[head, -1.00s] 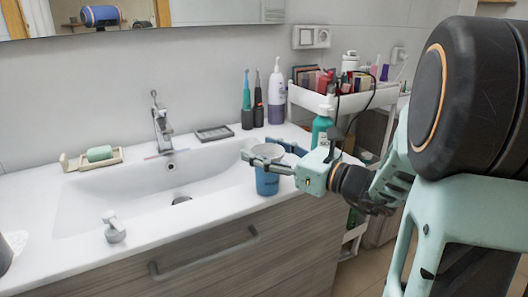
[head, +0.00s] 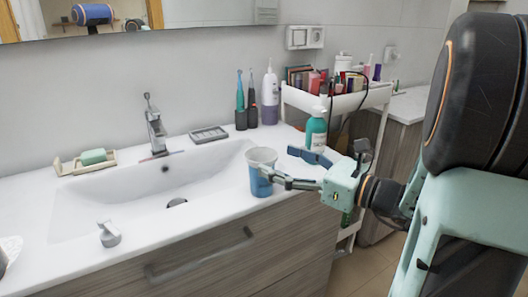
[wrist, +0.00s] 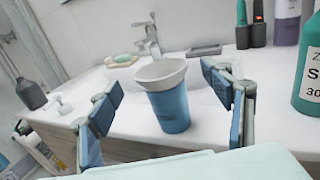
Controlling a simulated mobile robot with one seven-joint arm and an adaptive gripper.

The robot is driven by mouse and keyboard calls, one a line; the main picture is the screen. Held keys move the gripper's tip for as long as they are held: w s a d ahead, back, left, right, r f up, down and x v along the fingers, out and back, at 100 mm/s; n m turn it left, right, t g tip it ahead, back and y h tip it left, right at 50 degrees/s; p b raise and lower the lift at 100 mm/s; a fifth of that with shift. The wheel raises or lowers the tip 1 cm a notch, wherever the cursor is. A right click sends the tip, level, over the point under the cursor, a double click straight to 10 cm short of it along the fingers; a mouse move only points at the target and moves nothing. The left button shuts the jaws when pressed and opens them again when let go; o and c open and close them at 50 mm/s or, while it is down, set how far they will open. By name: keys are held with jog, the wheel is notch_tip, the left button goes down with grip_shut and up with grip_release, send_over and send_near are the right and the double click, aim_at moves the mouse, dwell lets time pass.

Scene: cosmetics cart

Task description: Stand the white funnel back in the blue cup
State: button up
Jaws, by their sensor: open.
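The white funnel (wrist: 160,72) sits upright in the mouth of the blue cup (wrist: 171,108), its wide rim on top. The cup stands on the front right edge of the white sink counter. In the head view the blue cup (head: 260,184) and the pale funnel (head: 262,156) show just left of my gripper (head: 280,162). My gripper is open and empty, its fingers spread and pointing at the cup. In the wrist view the cup shows between the two fingers, a little beyond them. The funnel's lower part is hidden inside the cup.
A teal bottle (head: 316,131) stands behind my gripper. Toothbrushes (head: 240,104) and a white-purple bottle (head: 270,98) stand at the back of the counter. A loaded white cart (head: 345,101) is at right. The sink basin (head: 135,190) is left of the cup.

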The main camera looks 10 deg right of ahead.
jog(key=v, duration=0.5)
dwell(0.3)
